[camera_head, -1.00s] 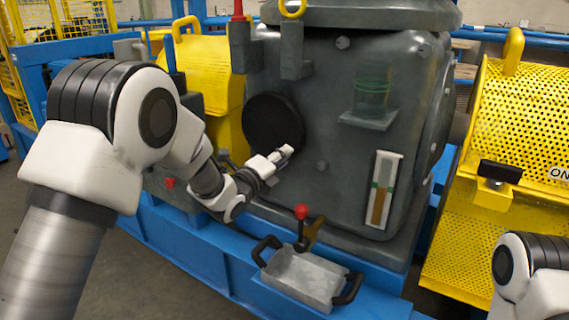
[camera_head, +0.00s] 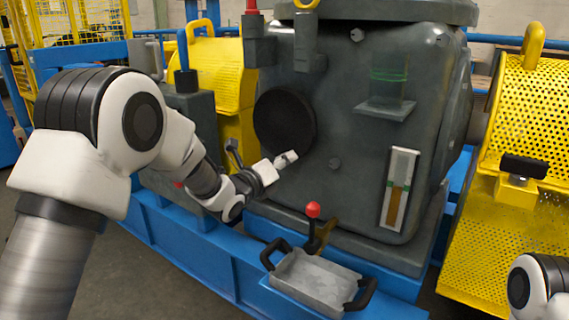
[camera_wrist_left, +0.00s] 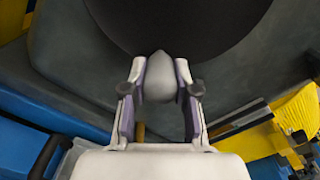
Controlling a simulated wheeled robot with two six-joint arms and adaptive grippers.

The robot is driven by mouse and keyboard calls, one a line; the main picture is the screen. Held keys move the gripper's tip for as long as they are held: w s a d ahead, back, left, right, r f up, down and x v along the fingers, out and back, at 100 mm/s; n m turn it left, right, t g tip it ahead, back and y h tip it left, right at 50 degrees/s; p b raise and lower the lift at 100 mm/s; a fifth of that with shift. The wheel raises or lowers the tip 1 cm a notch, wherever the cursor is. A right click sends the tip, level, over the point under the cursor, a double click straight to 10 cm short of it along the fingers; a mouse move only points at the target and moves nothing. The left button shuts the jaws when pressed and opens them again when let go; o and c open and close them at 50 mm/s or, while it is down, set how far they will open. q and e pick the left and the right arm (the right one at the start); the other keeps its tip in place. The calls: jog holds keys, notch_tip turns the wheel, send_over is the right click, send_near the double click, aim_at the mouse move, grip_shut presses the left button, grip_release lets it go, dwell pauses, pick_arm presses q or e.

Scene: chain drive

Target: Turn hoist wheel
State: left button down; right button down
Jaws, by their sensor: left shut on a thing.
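The wheel is a dark round disc (camera_head: 285,122) on the front of the grey housing. In the left wrist view the disc (camera_wrist_left: 180,18) fills the top centre. My left gripper (camera_head: 288,158) is at the disc's lower edge. In the left wrist view my left gripper (camera_wrist_left: 160,85) is shut on a grey rounded knob (camera_wrist_left: 160,78), which stands in front of the disc's lower edge. The knob is hidden or too small to tell in the head view. My right gripper is out of view; only part of my right arm shows at the lower right.
Below is a grey tray (camera_head: 330,288) with black handles and a red-knobbed lever (camera_head: 313,210). A gauge (camera_head: 399,190) and a glass cup (camera_head: 388,80) are on the housing (camera_head: 345,130). Yellow perforated guards (camera_head: 535,110) stand at right. Blue beams (camera_head: 200,240) run along the base.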

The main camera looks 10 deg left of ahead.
pick_arm(q)
jog(key=shift+r, duration=0.1)
jog(key=c, duration=0.9)
grip_release()
jog(key=v, duration=1.2)
